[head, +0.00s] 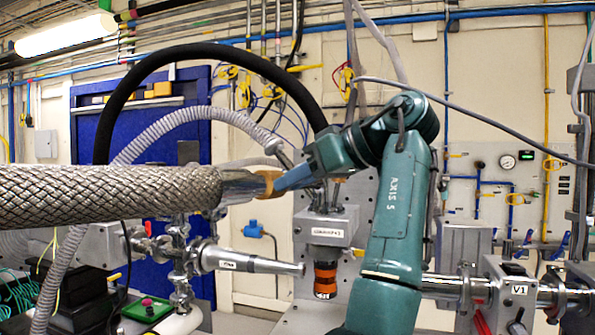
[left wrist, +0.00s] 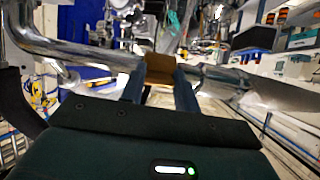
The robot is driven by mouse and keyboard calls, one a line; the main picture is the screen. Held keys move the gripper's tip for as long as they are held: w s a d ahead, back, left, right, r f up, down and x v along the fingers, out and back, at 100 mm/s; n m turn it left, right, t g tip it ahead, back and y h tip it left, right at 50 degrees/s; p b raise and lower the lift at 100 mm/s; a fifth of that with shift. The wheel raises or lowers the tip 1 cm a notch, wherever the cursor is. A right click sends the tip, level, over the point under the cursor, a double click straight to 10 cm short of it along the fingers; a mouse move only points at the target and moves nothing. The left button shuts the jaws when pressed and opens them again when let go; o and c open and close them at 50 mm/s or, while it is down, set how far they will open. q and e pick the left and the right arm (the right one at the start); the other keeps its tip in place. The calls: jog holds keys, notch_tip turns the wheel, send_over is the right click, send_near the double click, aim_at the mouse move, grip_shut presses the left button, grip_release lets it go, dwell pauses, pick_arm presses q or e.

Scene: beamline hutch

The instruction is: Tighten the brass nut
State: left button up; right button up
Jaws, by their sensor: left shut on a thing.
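The brass nut (head: 266,176) sits at the end of the smooth metal sleeve of a thick braided hose (head: 110,196) that comes in from the left of the head view. My left gripper (head: 278,184) is shut on the nut, its blue fingers reaching it from the right. In the left wrist view the nut (left wrist: 160,66) lies between the two fingertips, with metal pipe on either side of it. The fingers and wrist hide part of the nut and whatever it joins in the head view. My right gripper is not in view.
Below the gripper is a grey labelled box (head: 327,228) with an orange-and-black cylinder (head: 325,279) under it. A metal cone-shaped fitting (head: 250,263) points right. A black hose (head: 215,50) arches over behind. A steel beam pipe (head: 445,286) runs at right.

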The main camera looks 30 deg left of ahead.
pick_arm(q)
jog(key=r+h, duration=0.1)
jog(key=h+b, duration=0.1)
jog(key=h, duration=0.1)
jog(key=shift+a+r+h, duration=0.3)
jog(key=shift+a+r, duration=0.05)
jog(key=shift+r, duration=0.05)
jog(key=shift+a+r+h+p, duration=0.2)
jog(key=shift+r+h+p, duration=0.15)
jog(key=shift+h, duration=0.25)
jog(key=o, duration=1)
